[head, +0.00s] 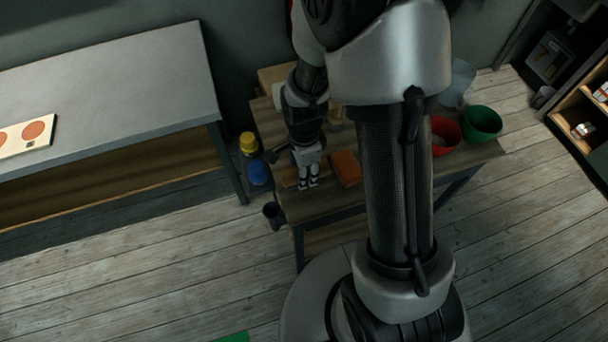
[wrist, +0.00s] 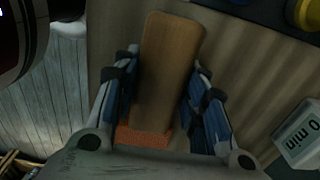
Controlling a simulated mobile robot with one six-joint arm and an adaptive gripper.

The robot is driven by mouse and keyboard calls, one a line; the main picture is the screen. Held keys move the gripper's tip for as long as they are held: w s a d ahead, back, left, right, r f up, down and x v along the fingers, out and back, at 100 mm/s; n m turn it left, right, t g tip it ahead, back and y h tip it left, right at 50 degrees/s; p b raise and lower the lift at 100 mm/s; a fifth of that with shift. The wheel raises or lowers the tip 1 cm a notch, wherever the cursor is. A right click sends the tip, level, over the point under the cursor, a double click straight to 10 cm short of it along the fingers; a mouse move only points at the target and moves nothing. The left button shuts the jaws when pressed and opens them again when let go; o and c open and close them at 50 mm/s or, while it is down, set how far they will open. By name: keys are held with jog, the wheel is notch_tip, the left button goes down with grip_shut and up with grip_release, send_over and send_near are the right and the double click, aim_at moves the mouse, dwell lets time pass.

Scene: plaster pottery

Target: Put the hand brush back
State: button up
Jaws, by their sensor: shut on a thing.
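The hand brush (wrist: 172,60) shows in the wrist view as a long wooden block with a rounded end and an orange-red strip at its near end. My gripper (wrist: 163,68) has its two fingers on either side of it and is shut on it; the near end is partly hidden by the gripper body. In the head view my gripper (head: 308,183) points down over the left part of the wooden workbench (head: 465,157). The brush is hard to make out there. I cannot tell whether it touches the bench top.
An orange block (head: 346,168) lies right of my gripper. A yellow-capped blue bottle (head: 256,170) stands left, a dark cup (head: 273,214) at the bench's left edge. Red (head: 445,134) and green (head: 482,122) bowls are at right. A white timer (wrist: 300,135) is close by.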

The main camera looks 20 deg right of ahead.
jog(key=shift+f, duration=0.95)
jog(key=shift+f, duration=0.1)
jog(key=shift+f+b, duration=0.15)
jog(key=shift+b, duration=0.2)
jog(key=o, duration=1)
jog(key=shift+r, duration=0.2)
